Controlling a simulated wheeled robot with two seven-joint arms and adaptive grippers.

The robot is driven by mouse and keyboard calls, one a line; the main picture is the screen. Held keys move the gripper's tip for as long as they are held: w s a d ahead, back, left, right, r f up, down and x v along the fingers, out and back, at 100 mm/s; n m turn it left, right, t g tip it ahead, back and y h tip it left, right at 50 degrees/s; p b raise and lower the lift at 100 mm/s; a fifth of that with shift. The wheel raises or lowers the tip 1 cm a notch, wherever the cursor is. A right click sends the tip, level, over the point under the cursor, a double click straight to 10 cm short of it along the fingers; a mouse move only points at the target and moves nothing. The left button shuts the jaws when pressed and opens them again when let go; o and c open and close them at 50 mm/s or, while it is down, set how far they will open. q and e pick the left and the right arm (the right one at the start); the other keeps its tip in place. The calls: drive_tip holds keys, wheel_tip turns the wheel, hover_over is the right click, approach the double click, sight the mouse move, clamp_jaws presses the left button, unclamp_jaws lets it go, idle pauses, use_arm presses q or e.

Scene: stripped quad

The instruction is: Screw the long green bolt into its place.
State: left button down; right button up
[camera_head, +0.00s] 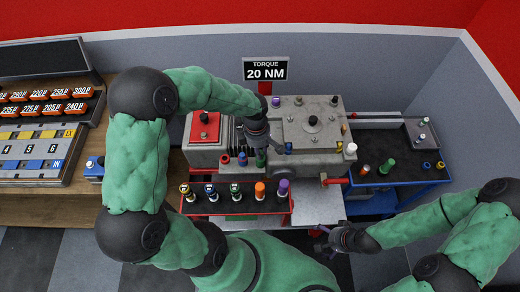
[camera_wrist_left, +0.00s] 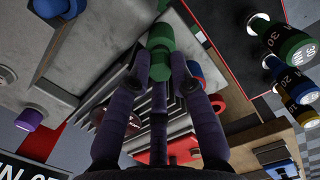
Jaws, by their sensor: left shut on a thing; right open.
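My left gripper (camera_head: 260,143) is over the grey machine block and shut on a green bolt (camera_head: 261,158). The left wrist view shows the bolt's green end (camera_wrist_left: 160,38) between the fingertips; its full length is hidden. The bolt is over the front part of the block, beside a blue and a red fitting; I cannot tell if it touches the block. Another green bolt (camera_head: 387,165) stands on the right-hand table. My right gripper (camera_head: 322,239) is open and empty, low in front of the bench.
A dark tray (camera_head: 219,209) with a red rim holds several colour-ringed tools in front of the block. A torque sign (camera_head: 265,70) reads 20 NM. The right-hand table (camera_head: 400,181) has small coloured parts.

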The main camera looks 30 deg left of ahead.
use_arm(q)
drive_tip(key=shift+f+b, duration=0.6)
drive_tip(key=shift+f, duration=0.05)
drive_tip(key=c, duration=1)
unclamp_jaws()
drive_tip(key=shift+c, duration=0.2)
drive_tip(key=shift+r, duration=0.1)
wheel_tip(320, 180, up, 12)
drive_tip(key=a, duration=0.1)
